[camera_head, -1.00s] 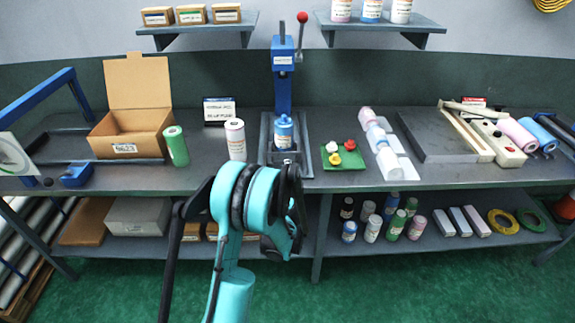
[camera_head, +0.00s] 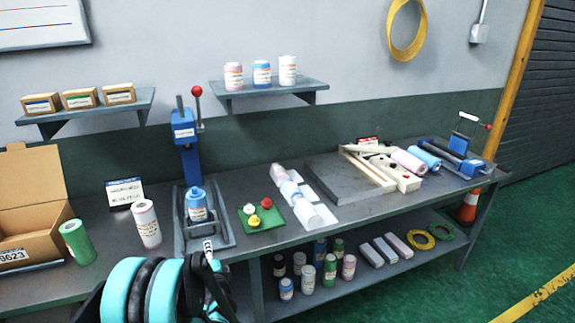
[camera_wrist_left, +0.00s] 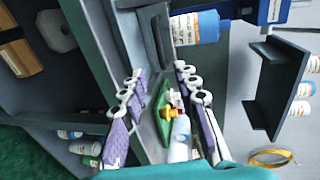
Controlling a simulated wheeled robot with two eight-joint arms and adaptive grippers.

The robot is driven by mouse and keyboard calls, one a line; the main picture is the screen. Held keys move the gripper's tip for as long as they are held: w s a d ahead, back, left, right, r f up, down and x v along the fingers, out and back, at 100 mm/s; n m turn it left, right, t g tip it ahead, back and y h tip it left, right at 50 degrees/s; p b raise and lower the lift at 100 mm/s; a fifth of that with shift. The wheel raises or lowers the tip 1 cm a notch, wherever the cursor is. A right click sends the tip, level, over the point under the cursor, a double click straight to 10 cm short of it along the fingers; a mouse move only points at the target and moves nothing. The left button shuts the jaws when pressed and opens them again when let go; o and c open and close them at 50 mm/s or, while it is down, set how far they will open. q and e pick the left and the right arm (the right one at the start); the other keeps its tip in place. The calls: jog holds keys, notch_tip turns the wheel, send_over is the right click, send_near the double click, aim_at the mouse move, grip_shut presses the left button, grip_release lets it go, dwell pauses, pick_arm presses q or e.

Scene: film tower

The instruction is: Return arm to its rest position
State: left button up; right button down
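My left arm (camera_head: 168,290), with teal and black joints, fills the bottom left of the head view, in front of the bench edge. In the left wrist view my left gripper (camera_wrist_left: 158,74) has its two purple-and-white fingers apart with nothing held between them. A green tray (camera_wrist_left: 158,110) and a white bottle (camera_wrist_left: 181,138) show beyond the gap, apart from the fingers. In the head view the arm's own joints mostly hide the gripper. My right gripper is in neither view.
The workbench (camera_head: 370,207) runs across the head view.

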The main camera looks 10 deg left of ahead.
pick_arm(q)
jog(key=s+d+r+n+g+h, duration=0.3)
jog(key=s+d+r+n, duration=0.35)
jog(key=s, duration=0.35)
jog(key=s+d+n+g+h, duration=0.1)
jog(key=s+d+n+h, duration=0.1)
jog(key=s+d, duration=0.4)
jog(key=s+d+f+n+g+h, duration=0.1)
jog(key=s+d+n+g+h, duration=0.1)
jog(key=s+d, duration=0.5)
jog(key=s+n+h, duration=0.1)
jog(key=s, duration=0.3)
jog(key=shift+s+d+f, duration=0.15)
jog(key=shift+s, duration=0.2)
